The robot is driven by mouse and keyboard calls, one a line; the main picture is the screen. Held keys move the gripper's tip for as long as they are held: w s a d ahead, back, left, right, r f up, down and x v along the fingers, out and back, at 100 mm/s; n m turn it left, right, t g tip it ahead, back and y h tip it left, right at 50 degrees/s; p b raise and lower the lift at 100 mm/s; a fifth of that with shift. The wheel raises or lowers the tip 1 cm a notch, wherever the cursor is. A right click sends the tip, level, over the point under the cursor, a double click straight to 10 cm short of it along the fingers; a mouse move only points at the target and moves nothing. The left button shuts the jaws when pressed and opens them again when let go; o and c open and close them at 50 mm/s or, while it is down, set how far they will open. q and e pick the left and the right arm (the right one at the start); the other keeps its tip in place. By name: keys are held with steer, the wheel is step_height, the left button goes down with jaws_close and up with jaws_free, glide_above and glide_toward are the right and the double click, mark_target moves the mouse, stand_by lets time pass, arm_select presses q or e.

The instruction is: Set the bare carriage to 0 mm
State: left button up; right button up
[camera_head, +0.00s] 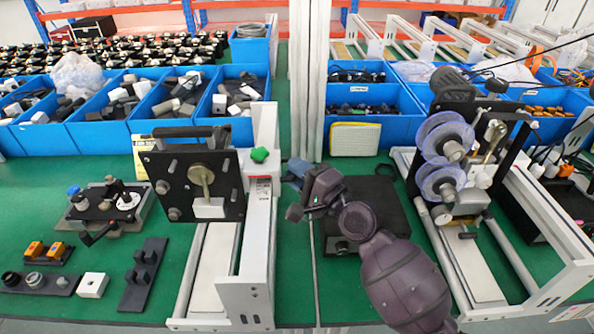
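The bare carriage, a black plate (208,181) with several pegs, a round knob and a top handle, stands upright on the left rail unit. The unit has a white frame (245,285) and an upright with a green knob (259,155). A scale by the knob is too small to read. The other carriage (475,120), on the right unit, bears two translucent blue discs (443,138). My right gripper (292,196) is just right of the left unit's upright. Its dark fingers look apart, with nothing seen between them. My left gripper is out of view.
A flat black plate (385,205) lies behind my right arm. Blue bins (100,135) line the back. A small fixture (105,205), a white block (92,285) and black parts (143,275) lie at left. Green mat (165,255) is bare between them and the rail.

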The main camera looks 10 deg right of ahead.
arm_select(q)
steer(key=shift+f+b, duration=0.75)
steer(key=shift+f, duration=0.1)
arm_select(e)
steer(key=v, duration=1.1)
